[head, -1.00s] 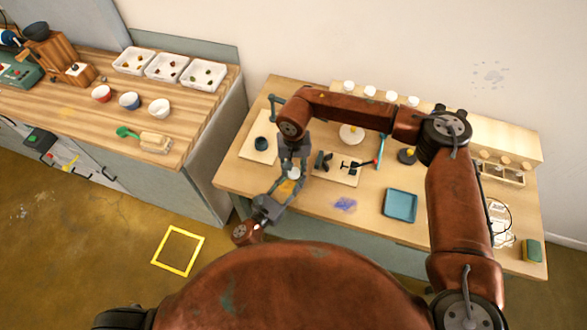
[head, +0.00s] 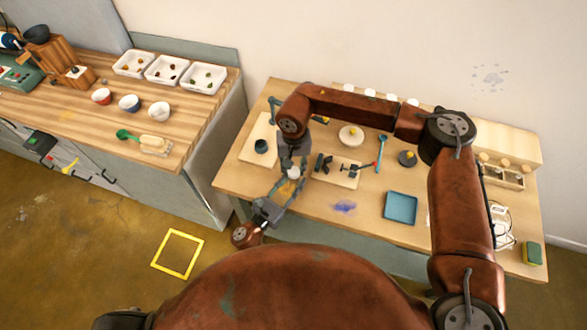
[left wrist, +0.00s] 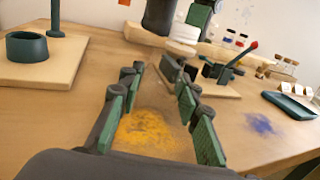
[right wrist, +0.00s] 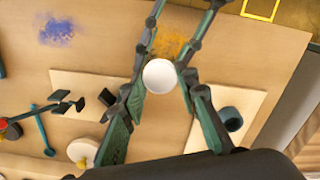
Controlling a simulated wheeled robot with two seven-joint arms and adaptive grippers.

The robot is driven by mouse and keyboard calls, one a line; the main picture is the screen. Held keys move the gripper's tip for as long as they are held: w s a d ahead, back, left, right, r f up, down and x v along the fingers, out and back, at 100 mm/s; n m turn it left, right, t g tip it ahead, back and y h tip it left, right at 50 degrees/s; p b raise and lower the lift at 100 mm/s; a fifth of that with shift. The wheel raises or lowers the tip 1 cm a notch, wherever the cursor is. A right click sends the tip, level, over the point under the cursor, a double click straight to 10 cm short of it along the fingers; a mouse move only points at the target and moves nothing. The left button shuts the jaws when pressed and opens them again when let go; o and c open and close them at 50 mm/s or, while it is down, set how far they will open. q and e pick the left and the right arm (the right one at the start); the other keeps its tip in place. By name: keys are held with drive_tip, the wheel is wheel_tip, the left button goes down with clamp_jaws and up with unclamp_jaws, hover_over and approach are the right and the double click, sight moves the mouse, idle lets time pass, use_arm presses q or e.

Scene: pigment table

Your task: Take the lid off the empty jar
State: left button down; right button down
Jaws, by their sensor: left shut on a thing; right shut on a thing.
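The white lid (head: 293,172) is between the fingers of my right gripper (head: 292,163), which reaches down from above. In the right wrist view the lid (right wrist: 158,75) shows as a round white top pinched between the fingertips. My left gripper (head: 283,192) is just below and in front of it, shut on the jar. The jar's clear body does not stand out. In the left wrist view only the bench and orange pigment show between the left fingers (left wrist: 155,75). I cannot tell whether the lid touches the jar.
Orange pigment (left wrist: 145,135) and a blue smear (head: 344,206) mark the bench. A dark cup (head: 261,146) stands on a board at left. A board with a small dark device (head: 337,172) is at right, then a blue tray (head: 401,208). The bench front between smear and tray is clear.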

sight(294, 171)
drive_tip(key=shift+r, duration=2)
use_arm(q)
drive_tip(key=c, duration=1.3)
unclamp_jaws()
drive_tip(key=shift+s, duration=0.1)
